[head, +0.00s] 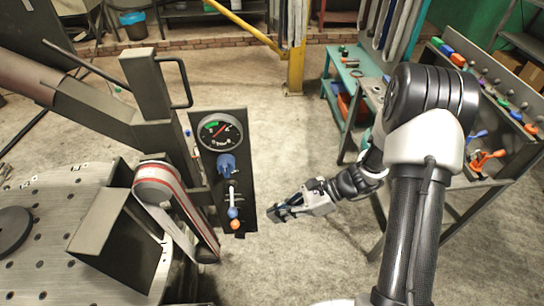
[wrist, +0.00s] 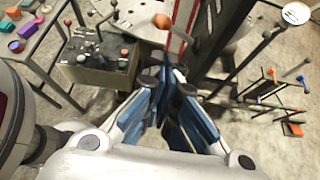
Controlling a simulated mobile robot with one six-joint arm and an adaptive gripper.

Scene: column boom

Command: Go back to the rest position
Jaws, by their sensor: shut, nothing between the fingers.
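My gripper (head: 270,212) is in the middle of the head view, shut and empty. It points left, just right of the lower part of a dark upright panel (head: 243,190), and I see a small gap between them. In the wrist view my gripper's blue-grey fingers (wrist: 163,82) come together at the middle. The panel carries a round gauge (head: 220,131) with a red needle, a blue valve handle (head: 227,163), and a blue ball (head: 233,212) above an orange ball (head: 236,225). An orange ball (wrist: 162,20) shows just beyond the fingertips in the wrist view.
A perforated metal table (head: 50,200) and a belt grinder with a red-striped belt (head: 160,172) stand left of the panel. A workbench with colored handles (head: 490,158) stands at the right, behind my arm. A yellow post (head: 296,65) stands farther back. Open floor (head: 290,265) lies below my gripper.

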